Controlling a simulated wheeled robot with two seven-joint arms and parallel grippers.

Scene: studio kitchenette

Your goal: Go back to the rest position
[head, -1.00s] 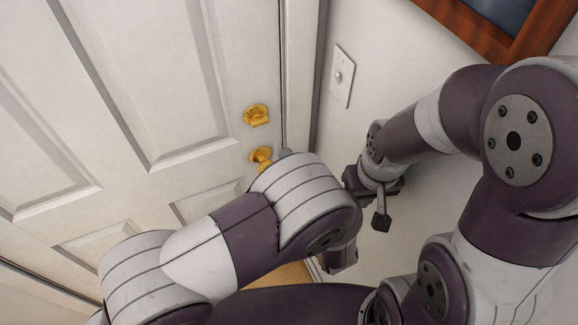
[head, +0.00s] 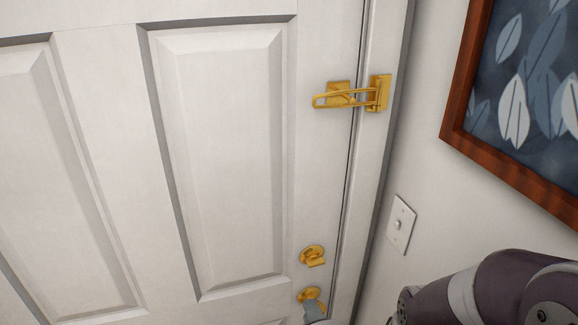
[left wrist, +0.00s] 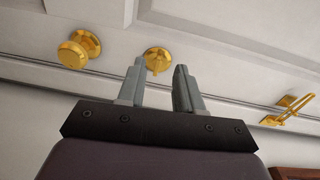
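My left gripper (left wrist: 157,82) is open and empty in the left wrist view, with a clear gap between its two grey fingers. In the head view only a grey tip of the left gripper (head: 315,308) shows at the bottom edge, in front of the lower brass knob (head: 309,295). In the left wrist view the round knob (left wrist: 78,49) is left of the fingers. The brass deadbolt turn (left wrist: 157,60) appears beyond the gap; it also shows in the head view (head: 312,256). My right arm shows at the lower right of the head view; its gripper is out of view.
The white panelled door (head: 225,150) is shut. A brass swing-bar latch (head: 345,96) spans door and frame. A light switch (head: 401,226) and a wood-framed picture (head: 530,80) are on the wall at the right, above my right arm.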

